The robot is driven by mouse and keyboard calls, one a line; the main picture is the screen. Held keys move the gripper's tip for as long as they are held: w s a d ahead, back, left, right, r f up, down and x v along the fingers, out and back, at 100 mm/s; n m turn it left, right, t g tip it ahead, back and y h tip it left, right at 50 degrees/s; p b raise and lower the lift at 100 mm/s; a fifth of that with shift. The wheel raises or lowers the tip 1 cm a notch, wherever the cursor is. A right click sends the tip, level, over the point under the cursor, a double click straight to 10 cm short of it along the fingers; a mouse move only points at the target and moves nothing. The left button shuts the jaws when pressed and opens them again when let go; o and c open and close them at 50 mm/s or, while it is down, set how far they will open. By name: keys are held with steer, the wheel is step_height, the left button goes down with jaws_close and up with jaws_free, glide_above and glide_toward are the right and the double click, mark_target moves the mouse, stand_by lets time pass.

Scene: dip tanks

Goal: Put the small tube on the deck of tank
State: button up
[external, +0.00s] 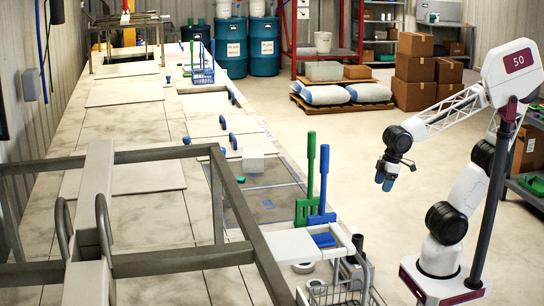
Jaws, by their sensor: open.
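My gripper (384,181) hangs open and empty over the floor to the right of the tank, with its blue fingertips pointing down. The long pale tank deck (125,120) runs from the front left to the back. I cannot tell for sure which thing is the small tube. A small green piece (240,180) and a white block (253,160) are on the tank's right side, by a dark grey panel (268,203). A short blue piece (324,240) lies near the front end of that panel. All of these are well left of my gripper.
A green-handled tool (308,190) and a blue-handled tool (323,185) stand upright between my gripper and the deck. A dark metal frame (150,262) crosses the front. A wire basket (340,292) is at the bottom. Cardboard boxes (415,70) stand behind.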

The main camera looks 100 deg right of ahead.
steer(key=w+d+r+m, duration=0.1)
steer(key=w+d+r, duration=0.15)
steer(key=w, duration=0.65)
steer(key=w+d+r+m, duration=0.1)
steer(key=w+d+r, duration=0.15)
steer(key=w, duration=0.65)
steer(key=w+d+r, duration=0.1)
steer(key=w+d, duration=0.2)
steer(key=w, duration=0.6)
steer(key=w+d+f+m, duration=0.1)
steer(key=w+d, duration=0.4)
steer(key=w, duration=0.4)
steer(key=w+d+f+m+h, duration=0.1)
steer(key=w+d+f, duration=0.1)
steer(key=w+d, duration=0.3)
steer(key=w+d+f+t, duration=0.1)
steer(key=w+d, duration=0.4)
steer(key=w, duration=0.8)
steer(key=shift+d+f+m+h, duration=0.35)
steer(key=shift+f+m+h, duration=0.05)
steer(key=shift+f, duration=0.25)
steer(key=shift+x, duration=1.3)
steer(key=shift+x, duration=2.6)
